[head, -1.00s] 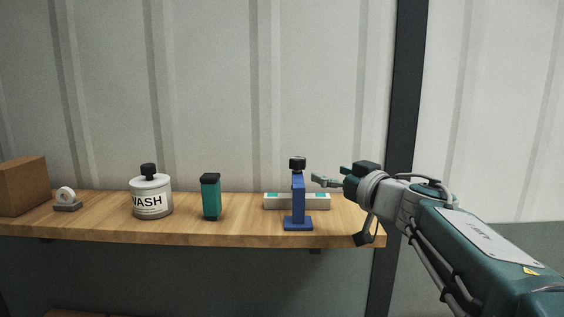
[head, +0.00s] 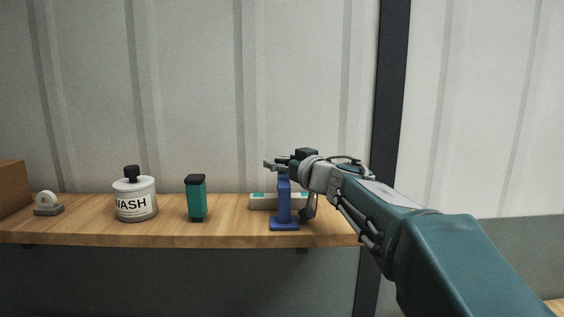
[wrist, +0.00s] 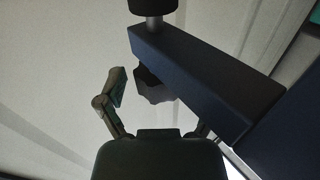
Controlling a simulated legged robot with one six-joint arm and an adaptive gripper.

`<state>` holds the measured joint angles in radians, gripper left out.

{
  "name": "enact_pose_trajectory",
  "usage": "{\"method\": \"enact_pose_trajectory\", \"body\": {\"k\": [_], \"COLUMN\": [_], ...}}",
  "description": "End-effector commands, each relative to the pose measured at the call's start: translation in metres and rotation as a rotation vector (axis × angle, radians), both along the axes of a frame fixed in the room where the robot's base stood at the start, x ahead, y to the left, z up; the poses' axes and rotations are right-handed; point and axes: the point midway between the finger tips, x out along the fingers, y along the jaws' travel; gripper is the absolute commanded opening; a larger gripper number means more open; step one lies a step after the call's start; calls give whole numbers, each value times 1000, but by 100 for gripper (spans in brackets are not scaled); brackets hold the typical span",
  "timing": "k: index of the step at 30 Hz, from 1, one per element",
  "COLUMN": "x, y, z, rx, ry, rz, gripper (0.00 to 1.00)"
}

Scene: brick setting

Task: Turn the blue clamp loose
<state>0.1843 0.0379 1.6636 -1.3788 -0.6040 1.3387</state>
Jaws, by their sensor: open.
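The blue clamp (head: 284,205) stands upright on the wooden shelf, toward its right end. My gripper (head: 272,165) is at the height of the clamp's top in the head view and covers its black knob there. In the wrist view the clamp's blue arm (wrist: 205,80) runs diagonally close in front, with a black knob (wrist: 152,6) above and a dark ridged piece (wrist: 153,86) below. One gripper finger (wrist: 110,100) shows to the left of the ridged piece. The other finger is mostly hidden behind the blue arm. The gripper is open.
The shelf (head: 120,238) also holds a white box with teal marks (head: 262,202) behind the clamp, a green container (head: 196,198), a WASH bottle (head: 135,195), a small grey stand (head: 48,205) and a brown box (head: 10,187). A dark post (head: 388,100) stands behind my arm.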

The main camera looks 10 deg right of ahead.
Motion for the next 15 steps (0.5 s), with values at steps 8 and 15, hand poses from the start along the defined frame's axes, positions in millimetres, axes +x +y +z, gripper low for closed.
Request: {"method": "enact_pose_trajectory", "body": {"k": [8, 15], "x": [0, 0], "y": [0, 0], "z": [0, 0], "rx": [0, 0], "ry": [0, 0], "rz": [0, 2], "gripper": [20, 4]}}
